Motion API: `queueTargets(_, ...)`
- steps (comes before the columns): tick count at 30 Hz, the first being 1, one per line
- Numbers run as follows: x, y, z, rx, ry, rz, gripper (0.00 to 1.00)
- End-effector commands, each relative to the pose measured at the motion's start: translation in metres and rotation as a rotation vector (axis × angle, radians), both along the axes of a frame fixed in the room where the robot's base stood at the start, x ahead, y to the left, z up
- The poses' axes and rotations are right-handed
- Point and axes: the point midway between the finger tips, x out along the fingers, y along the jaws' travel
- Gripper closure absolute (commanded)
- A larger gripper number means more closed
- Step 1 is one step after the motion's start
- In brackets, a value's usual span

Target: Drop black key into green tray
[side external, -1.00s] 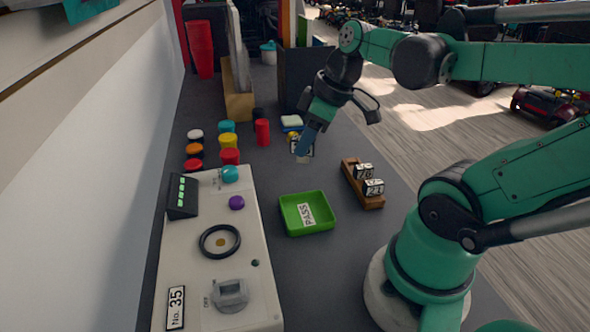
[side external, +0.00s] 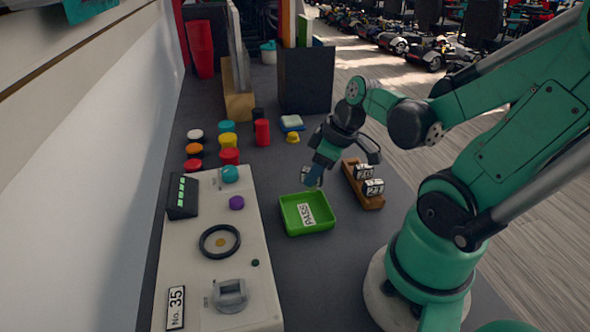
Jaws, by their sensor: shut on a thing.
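My gripper (side external: 312,182) points down over the back edge of the green tray (side external: 323,223), with its fingers shut. A small pale, dark-marked piece (side external: 317,172) shows at the fingers; I take it to be the black key, though the fingers hide most of it and its colour is hard to tell. The held thing appears above the tray, not resting in it. The tray is shallow and square, and has a white PASS label (side external: 306,214) on its floor.
A wooden rack (side external: 358,186) with two white-and-black numbered pieces (side external: 369,179) stands right of the tray. A pale control panel (side external: 190,262) with a ring and knobs lies to the left. Coloured round pieces (side external: 228,141) and a dark bin (side external: 305,80) are farther back.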

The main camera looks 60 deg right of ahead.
Motion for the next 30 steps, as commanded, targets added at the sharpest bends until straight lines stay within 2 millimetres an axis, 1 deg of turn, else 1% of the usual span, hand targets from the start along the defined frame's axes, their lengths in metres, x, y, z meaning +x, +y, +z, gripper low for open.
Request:
queueTargets(7, 0.000, 0.000, 0.000, 0.000, 0.000, 0.000, 1.00)
queueTargets(8, 0.000, 0.000, 0.000, 0.000, 0.000, 0.000, 0.69)
queueTargets(9, 0.000, 0.000, 0.000, 0.000, 0.000, 0.000, 0.58)
queueTargets(11, 0.000, 0.000, 0.000, 0.000, 0.000, 0.000, 0.41)
queueTargets(23, -0.001, 0.000, 0.002, 0.000, 0.000, 0.000, 0.41)
queueTargets(30, -0.007, -0.002, 0.018, 0.001, 0.000, -0.002, 0.41)
